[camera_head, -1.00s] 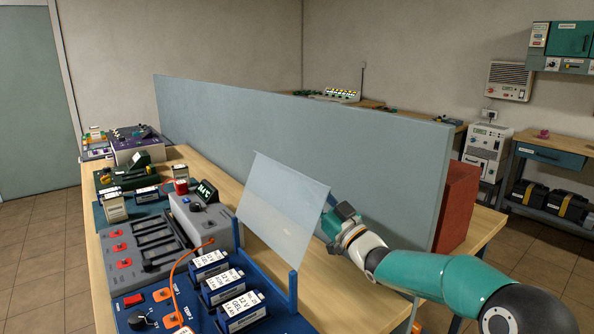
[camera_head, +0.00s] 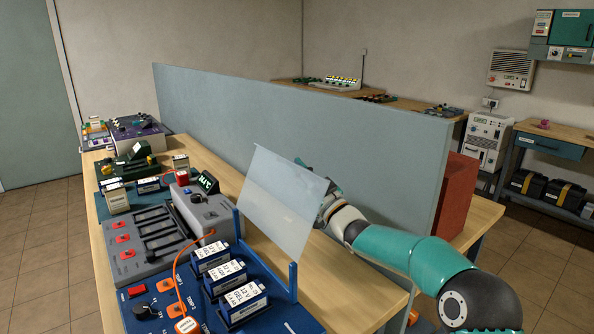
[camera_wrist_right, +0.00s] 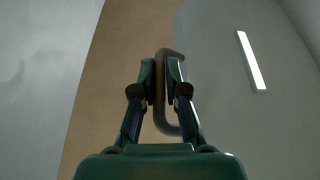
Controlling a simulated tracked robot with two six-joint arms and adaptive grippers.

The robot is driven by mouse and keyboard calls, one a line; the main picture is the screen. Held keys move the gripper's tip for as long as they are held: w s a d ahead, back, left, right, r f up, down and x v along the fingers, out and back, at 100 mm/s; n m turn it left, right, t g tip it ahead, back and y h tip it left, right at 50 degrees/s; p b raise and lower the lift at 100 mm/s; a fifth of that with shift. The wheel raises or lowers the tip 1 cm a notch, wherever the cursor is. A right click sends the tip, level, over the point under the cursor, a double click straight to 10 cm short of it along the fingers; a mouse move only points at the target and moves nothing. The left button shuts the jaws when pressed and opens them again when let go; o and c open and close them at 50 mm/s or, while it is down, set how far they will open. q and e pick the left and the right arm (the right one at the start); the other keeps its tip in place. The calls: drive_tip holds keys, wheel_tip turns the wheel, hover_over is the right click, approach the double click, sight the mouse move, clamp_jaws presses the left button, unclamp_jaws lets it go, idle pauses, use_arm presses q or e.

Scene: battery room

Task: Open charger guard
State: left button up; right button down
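The charger guard (camera_head: 281,198) is a translucent pale panel between blue posts (camera_head: 293,281), beside the blue charger board. It is tilted. My right gripper (camera_head: 314,178) is behind its upper right edge, partly hidden by the panel. In the right wrist view, the fingers of my right gripper (camera_wrist_right: 161,80) are close together on either side of a dark curved handle (camera_wrist_right: 160,105). They appear shut on its straight bar, with hardly any gap. My left gripper is out of view.
Several labelled batteries (camera_head: 236,301) stand on the charger board, with an orange cable (camera_head: 176,270) nearby. A grey-blue partition (camera_head: 300,135) runs behind the guard, close to my right arm. A red block (camera_head: 457,195) stands past its right end. Bare bench lies between guard and partition.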

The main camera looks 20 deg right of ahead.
sight(291, 170)
drive_tip(key=shift+s+a+n+b, duration=0.1)
drive_tip(key=shift+a+n+b, duration=0.15)
drive_tip(key=shift+n+b, duration=0.1)
drive_tip(key=a+r+n+y, duration=0.1)
drive_tip(key=n, duration=0.1)
drive_tip(key=s+a+r+n+g+y+b, duration=0.1)
drive_tip(key=a, duration=0.1)
drive_tip(key=shift+s+a+n+b, duration=0.1)
drive_tip(key=shift+a+n+b, duration=0.05)
drive_tip(key=shift+n+b, duration=0.2)
drive_tip(key=c, duration=1.5)
unclamp_jaws()
drive_tip(key=shift+r, duration=0.1)
drive_tip(key=shift+s, duration=0.1)
drive_tip(key=v, duration=1.2)
